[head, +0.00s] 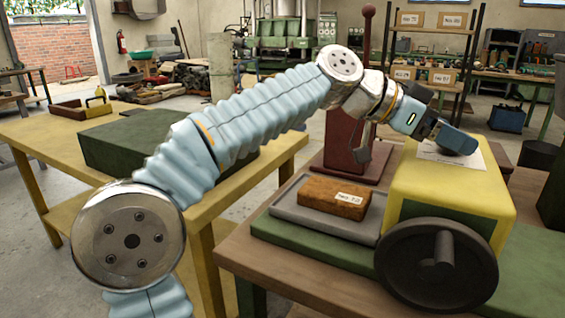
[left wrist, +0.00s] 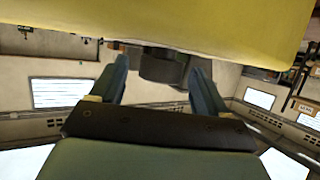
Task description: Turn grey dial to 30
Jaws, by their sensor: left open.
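A yellow machine housing (head: 445,190) stands on the green base, with a white printed sheet (head: 432,152) on its top. My left gripper (head: 455,140) is over the top of the housing and hides what is behind it in the head view. In the left wrist view the left gripper (left wrist: 160,90) is open, with its two fingers apart. A dark grey round part (left wrist: 162,66), possibly the grey dial, shows between and beyond the fingertips, beside the yellow housing (left wrist: 200,25). Contact cannot be told. No dial number is readable. My right gripper is out of view.
A large dark handwheel (head: 437,264) is on the housing's front. A brown block (head: 334,197) with a label lies on a grey tray (head: 290,208) left of it. A dark red stand (head: 352,140) with a lever rises behind. A yellow table (head: 285,150) is at left.

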